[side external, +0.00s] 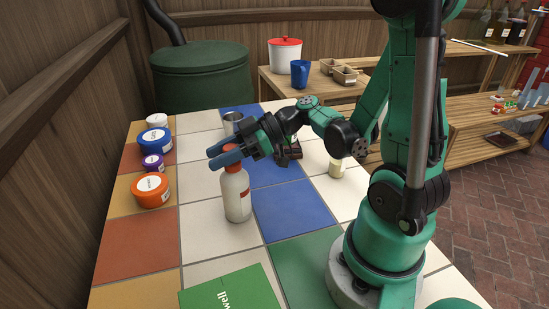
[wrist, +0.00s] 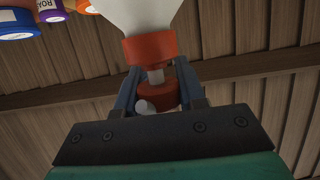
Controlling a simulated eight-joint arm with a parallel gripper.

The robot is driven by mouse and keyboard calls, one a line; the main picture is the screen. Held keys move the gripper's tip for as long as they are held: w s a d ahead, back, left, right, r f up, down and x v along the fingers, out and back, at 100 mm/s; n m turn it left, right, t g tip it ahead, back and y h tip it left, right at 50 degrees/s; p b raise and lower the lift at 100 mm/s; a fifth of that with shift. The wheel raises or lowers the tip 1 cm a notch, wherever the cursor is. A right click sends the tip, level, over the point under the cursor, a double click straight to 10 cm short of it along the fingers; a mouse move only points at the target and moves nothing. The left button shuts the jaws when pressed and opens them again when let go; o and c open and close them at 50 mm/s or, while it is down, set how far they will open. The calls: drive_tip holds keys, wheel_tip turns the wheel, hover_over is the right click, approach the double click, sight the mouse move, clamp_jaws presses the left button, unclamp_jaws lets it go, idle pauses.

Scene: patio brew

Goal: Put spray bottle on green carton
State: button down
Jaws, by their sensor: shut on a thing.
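The spray bottle (side external: 236,197) is white with an orange-red top and stands upright over the white tiles of the table. My gripper (side external: 228,157) is shut on its top. In the wrist view, my gripper's fingers (wrist: 155,88) sit on either side of the orange-red neck, and the bottle's white body (wrist: 141,14) shows beyond them. I cannot tell whether the bottle's base touches the table. The green carton (side external: 230,291) lies flat at the front edge of the picture, nearer the camera than the bottle, partly cut off.
An orange tub (side external: 150,191), a purple tub (side external: 153,163), a blue tub (side external: 154,141) and a white tub (side external: 157,121) line the table's left side. A metal cup (side external: 232,123) stands behind my gripper. A pale jar (side external: 337,168) is near my arm. Tiles between bottle and carton are clear.

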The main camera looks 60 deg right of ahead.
drive_tip(key=shift+r, duration=0.1)
wheel_tip(320, 180, up, 19)
drive_tip(key=s+a+r+n+g+y, duration=0.2)
drive_tip(key=s+a+r+n+g, duration=0.3)
drive_tip(key=a, duration=0.4)
drive_tip(key=s+a+r+n+g+y, duration=0.2)
drive_tip(key=s+a+r+n+g, duration=0.25)
drive_tip(key=s+a, duration=0.35)
wheel_tip(320, 180, down, 19)
drive_tip(key=w+a, duration=0.1)
drive_tip(key=shift+w+f, duration=0.15)
drive_tip(key=shift+f, duration=0.05)
drive_tip(key=shift+f+m, duration=0.1)
drive_tip(key=shift+m, duration=0.15)
drive_tip(key=c, duration=0.5)
unclamp_jaws()
